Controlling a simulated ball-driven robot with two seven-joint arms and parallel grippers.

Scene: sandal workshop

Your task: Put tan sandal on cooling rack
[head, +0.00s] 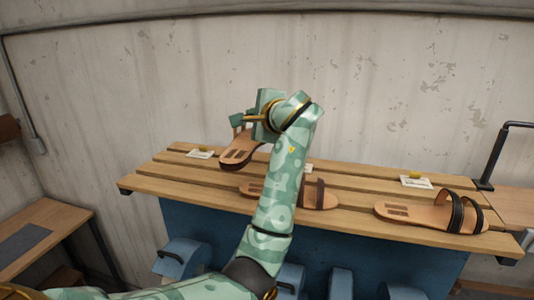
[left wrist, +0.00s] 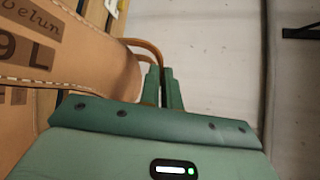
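My left gripper (head: 240,122) is over the back left part of the slatted wooden rack (head: 150,181). It is shut on the strap of a tan sandal (head: 238,152), whose sole tilts down toward the left. In the left wrist view the fingers (left wrist: 165,85) close on the thin brown strap. The tan sole (left wrist: 75,50) with its dark printed marks fills the left side there. I cannot tell whether the sole touches the slats. My arm hides part of the sandal in the head view. My right gripper is not in view.
A sandal with brown straps (head: 318,196) lies mid-rack, partly behind my arm. A sandal with black straps (head: 427,213) lies at the right. The front left slats are clear.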

